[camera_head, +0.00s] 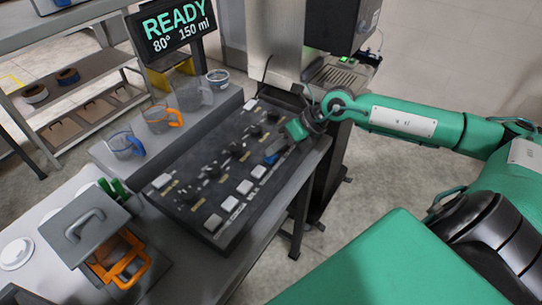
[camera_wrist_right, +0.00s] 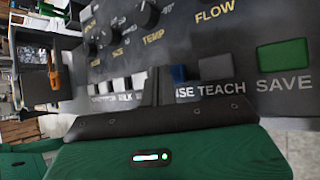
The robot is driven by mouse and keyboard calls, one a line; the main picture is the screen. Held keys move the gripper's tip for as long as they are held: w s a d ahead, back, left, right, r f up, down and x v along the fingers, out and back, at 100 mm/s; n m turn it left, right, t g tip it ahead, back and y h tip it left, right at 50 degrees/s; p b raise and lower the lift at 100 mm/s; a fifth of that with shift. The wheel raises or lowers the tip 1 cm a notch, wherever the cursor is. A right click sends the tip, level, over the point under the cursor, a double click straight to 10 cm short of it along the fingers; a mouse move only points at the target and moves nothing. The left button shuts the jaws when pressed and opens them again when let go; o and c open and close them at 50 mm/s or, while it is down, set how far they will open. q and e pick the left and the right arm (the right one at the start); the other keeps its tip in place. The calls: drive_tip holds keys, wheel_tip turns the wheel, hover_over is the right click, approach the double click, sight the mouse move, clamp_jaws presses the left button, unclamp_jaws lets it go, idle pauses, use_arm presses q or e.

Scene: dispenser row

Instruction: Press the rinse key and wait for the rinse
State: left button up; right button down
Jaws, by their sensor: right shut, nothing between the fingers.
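The rinse key is a blue key (camera_head: 270,159) on the dark control panel (camera_head: 180,200). In the right wrist view the blue key (camera_wrist_right: 178,74) shows just right of my fingers, with the label ending "NSE" below it; the fingers hide part of both. My right gripper (camera_head: 279,147) is shut and empty, with its tips right by the blue key. In the wrist view its fingers (camera_wrist_right: 158,86) overlap the key row; I cannot tell whether they touch the key. The display (camera_head: 173,27) reads "READY 80° 150 ml". My left gripper is not in view.
White keys (camera_head: 245,187) run along the panel beside the blue one, and a green save key (camera_wrist_right: 284,55) lies to the right in the wrist view. Black knobs (camera_head: 238,149) stand behind the keys. Cups (camera_head: 160,118) stand on the ledge beyond.

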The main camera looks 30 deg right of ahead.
sight(275, 156)
drive_tip(key=shift+f+b, duration=0.45)
drive_tip(key=shift+f, duration=0.1)
idle(0.4)
drive_tip(key=shift+r, duration=0.15)
drive_tip(key=shift+a+r+p, duration=0.1)
drive_tip(key=shift+r+p, duration=0.3)
drive_tip(key=shift+r, duration=0.45)
drive_tip(key=shift+r, duration=0.1)
drive_tip(key=shift+r+p, duration=1.3)
drive_tip(key=shift+r, duration=1.15)
